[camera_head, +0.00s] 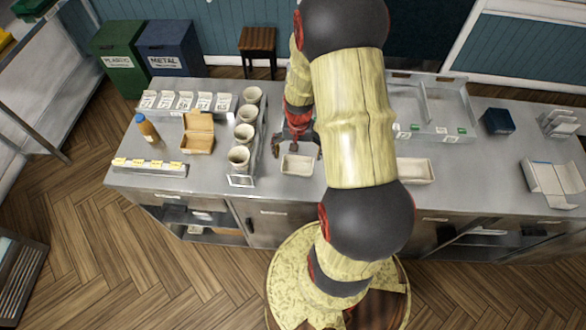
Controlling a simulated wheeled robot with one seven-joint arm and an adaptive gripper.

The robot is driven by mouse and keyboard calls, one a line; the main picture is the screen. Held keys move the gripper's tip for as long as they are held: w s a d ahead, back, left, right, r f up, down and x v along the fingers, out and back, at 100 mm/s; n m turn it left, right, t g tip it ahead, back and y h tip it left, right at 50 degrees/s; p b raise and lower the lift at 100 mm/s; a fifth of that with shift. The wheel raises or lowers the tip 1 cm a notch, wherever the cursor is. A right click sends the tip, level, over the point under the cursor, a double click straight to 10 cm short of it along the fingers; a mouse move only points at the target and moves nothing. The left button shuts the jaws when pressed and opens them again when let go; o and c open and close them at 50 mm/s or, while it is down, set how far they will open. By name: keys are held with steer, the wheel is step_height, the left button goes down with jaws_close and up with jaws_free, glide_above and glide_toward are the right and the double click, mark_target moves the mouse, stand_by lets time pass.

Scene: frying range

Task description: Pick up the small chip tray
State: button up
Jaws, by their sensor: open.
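A small pale chip tray (297,166) lies on the steel counter, just right of the row of cups. My gripper (298,151) is open, with its fingers spread at the tray's far edge. I cannot tell how high the fingers are above the counter or whether they touch the tray. The tray looks empty. A second pale tray (416,171) lies further right; my arm hides its left part, so its full size does not show.
Several cups (239,157) stand in a rack close to the left. An open cardboard box (197,141), an orange bottle (148,128) and packets (185,101) are further left. A divided metal tray (440,104) is at the back right.

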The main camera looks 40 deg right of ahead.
mark_target(298, 168)
step_height(298, 168, down, 7)
steer(key=shift+w+d+f+p, duration=0.1)
steer(key=shift+w+d+p, duration=0.05)
steer(key=shift+p, duration=0.15)
steer(key=c, duration=0.8)
